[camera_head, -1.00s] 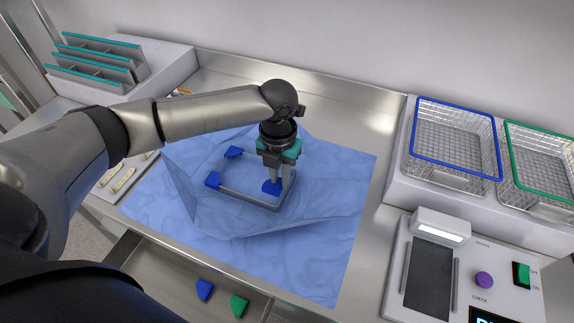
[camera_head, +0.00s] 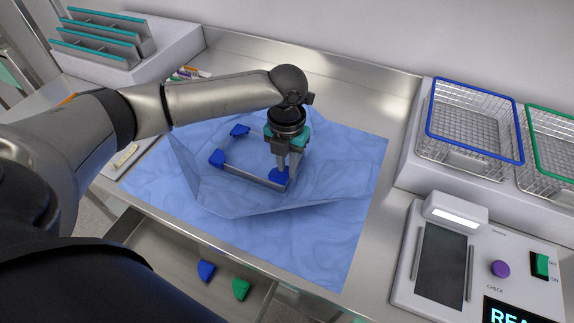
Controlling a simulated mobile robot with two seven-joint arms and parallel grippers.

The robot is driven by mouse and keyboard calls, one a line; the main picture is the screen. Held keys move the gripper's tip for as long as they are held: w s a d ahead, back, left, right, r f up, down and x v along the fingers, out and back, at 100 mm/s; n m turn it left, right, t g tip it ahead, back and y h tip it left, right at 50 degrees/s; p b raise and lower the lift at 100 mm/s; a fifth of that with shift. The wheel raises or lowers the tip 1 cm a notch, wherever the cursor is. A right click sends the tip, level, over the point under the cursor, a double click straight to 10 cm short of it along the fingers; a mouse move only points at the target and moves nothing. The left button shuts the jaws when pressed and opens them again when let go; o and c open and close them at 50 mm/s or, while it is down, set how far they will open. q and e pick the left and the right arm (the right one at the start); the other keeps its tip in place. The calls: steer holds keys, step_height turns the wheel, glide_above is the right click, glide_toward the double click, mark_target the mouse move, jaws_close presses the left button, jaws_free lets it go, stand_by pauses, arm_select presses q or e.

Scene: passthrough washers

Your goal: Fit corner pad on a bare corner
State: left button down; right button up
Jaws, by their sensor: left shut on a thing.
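A grey tray frame (camera_head: 256,178) lies on the blue wrap. Its far-left corner carries a blue corner pad (camera_head: 240,131), and its near-left corner carries another blue corner pad (camera_head: 217,158). My left gripper (camera_head: 284,172), pointing down, is shut on a third blue corner pad (camera_head: 279,176) at the frame's near-right corner. That pad appears to meet the corner, but I cannot tell if it is seated. The far-right corner is hidden behind the gripper. My right gripper is out of view.
A loose blue pad (camera_head: 206,270) and a green pad (camera_head: 241,289) lie in the open drawer (camera_head: 165,262). A blue-rimmed basket (camera_head: 470,128) and a check device (camera_head: 440,262) stand at right. A teal-edged rack (camera_head: 100,42) stands at back left.

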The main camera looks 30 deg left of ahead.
arm_select(q)
steer(key=shift+f+b, duration=0.6)
steer(key=shift+f, duration=0.05)
steer(key=shift+f+b, duration=0.3)
steer(key=shift+f, duration=0.75)
steer(key=c, duration=0.8)
jaws_free()
steer(key=shift+o, duration=0.2)
steer(key=shift+r, duration=0.1)
step_height(320, 180, up, 15)
steer(key=p, duration=0.2)
